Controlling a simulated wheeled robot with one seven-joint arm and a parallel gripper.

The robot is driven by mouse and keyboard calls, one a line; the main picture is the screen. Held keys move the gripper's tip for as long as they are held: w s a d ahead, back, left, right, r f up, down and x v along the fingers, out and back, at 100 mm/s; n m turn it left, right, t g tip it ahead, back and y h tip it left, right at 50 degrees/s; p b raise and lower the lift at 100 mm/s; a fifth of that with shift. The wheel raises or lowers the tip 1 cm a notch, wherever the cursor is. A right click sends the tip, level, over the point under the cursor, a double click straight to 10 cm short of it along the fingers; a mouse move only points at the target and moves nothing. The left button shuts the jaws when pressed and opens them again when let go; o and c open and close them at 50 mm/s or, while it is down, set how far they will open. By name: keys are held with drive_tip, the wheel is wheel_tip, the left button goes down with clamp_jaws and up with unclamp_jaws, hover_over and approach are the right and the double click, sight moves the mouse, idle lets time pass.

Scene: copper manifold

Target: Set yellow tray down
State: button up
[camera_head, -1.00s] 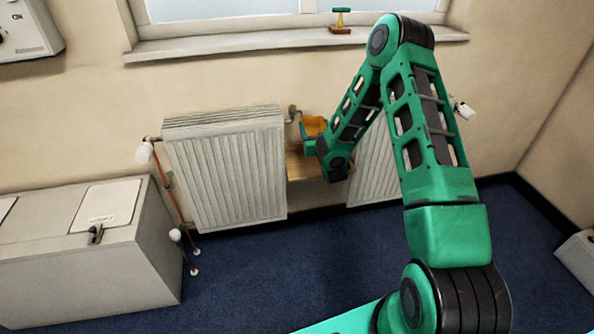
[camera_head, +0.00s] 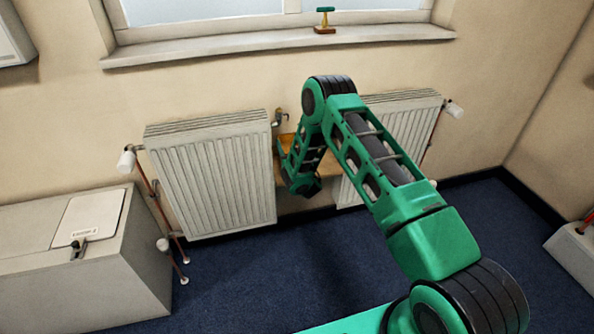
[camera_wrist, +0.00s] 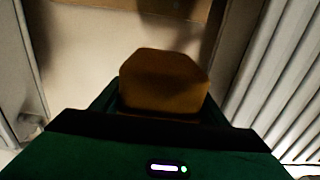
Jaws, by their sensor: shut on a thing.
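The yellow tray (camera_head: 286,139) shows only in part in the head view, between the two radiators, with my arm in front of it. In the wrist view the tray (camera_wrist: 163,82) is a dark yellow-brown block shape between my fingers. My gripper (camera_wrist: 162,105) is shut on it. A wooden shelf or board (camera_head: 322,168) shows behind and below my forearm in the head view. I cannot tell whether the tray touches it, because my arm hides that spot.
A white radiator (camera_head: 212,178) stands close on the left and another (camera_head: 401,130) on the right. A small tap or valve (camera_head: 280,118) is on the wall above the tray. A grey-white cabinet (camera_head: 75,260) stands at left. The blue floor in front is clear.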

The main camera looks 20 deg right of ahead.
wheel_tip(320, 180, down, 10)
drive_tip(key=shift+a, duration=0.1)
idle(0.4)
drive_tip(key=o, duration=1.1)
drive_tip(key=shift+s, duration=0.1)
drive_tip(key=s, duration=1.2)
